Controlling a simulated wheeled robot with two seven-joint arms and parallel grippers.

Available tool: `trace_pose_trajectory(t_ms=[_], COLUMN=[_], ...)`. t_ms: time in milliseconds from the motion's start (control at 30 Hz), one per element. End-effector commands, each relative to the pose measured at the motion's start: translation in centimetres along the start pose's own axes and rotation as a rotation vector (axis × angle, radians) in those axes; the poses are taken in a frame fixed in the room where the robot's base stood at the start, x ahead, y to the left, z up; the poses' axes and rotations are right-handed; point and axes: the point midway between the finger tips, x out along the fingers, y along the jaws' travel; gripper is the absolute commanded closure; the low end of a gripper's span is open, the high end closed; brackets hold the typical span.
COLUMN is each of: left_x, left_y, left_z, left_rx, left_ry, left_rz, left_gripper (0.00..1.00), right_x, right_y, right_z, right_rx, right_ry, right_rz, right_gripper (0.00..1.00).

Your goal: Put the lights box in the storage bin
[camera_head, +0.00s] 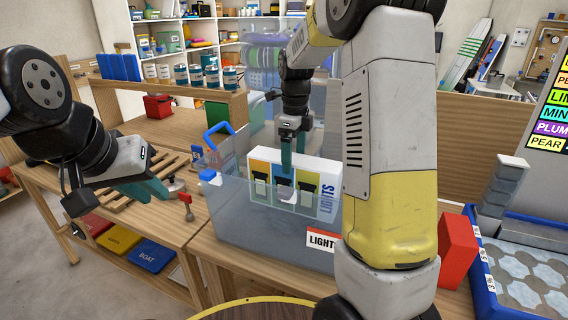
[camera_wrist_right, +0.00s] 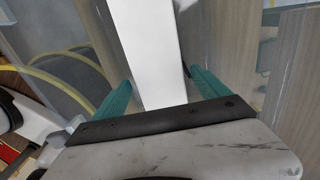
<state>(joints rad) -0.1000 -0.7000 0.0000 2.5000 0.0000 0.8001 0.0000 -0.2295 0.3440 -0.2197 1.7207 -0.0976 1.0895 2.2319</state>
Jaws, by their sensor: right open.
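The lights box (camera_head: 326,192) is white with coloured panels and "LIGHTS" lettering, and stands about upright in the head view. It is at the translucent storage bin (camera_head: 250,228), which has a "LIGHTS" label, within its outline. I cannot tell whether the box rests on the bin's floor. My right gripper (camera_head: 287,165) points down at the box's top. In the right wrist view, its open fingers (camera_wrist_right: 160,95) stand either side of the box's white edge (camera_wrist_right: 148,50), with a gap showing on the right. My left gripper (camera_head: 115,198) is open and empty, left of the bin.
The bin stands on a wooden table (camera_head: 240,262). A red block (camera_head: 457,248) and a blue-edged tray (camera_head: 520,275) are to the right. A slatted wooden rack (camera_head: 105,200) lies left. My right arm hides the bin's right part.

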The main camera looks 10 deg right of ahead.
Motion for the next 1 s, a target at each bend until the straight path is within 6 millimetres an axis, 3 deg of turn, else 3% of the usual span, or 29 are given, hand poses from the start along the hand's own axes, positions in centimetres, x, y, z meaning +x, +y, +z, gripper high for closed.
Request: trace_pose_trajectory(t_ms=[200,433,567,667,800,1000], left_x=[0.0,0.0,0.0,0.0,0.0,0.0], left_y=[0.0,0.0,0.0,0.0,0.0,0.0], left_z=[0.0,0.0,0.0,0.0,0.0,0.0], left_rx=[0.000,0.000,0.000,0.000,0.000,0.000], left_ry=[0.000,0.000,0.000,0.000,0.000,0.000], left_rz=[0.000,0.000,0.000,0.000,0.000,0.000], left_gripper=[0.80,0.80,0.80,0.80,0.80,0.80], right_x=[-4.6,-7.1,-8.3,-9.7,-11.3,-11.7], right_y=[0.0,0.1,1.3,3.4,7.7,14.2], right_z=[0.0,-0.1,-1.1,-2.6,-5.2,-8.6], right_rx=[0.000,-0.009,-0.134,-0.361,-0.790,-1.409], right_ry=[-0.002,-0.003,-0.041,-0.098,-0.166,-0.149], right_rz=[-0.002,-0.001,-0.016,-0.056,-0.173,-0.405], right_gripper=[0.15,0.15,0.15,0.15,0.15,0.15])
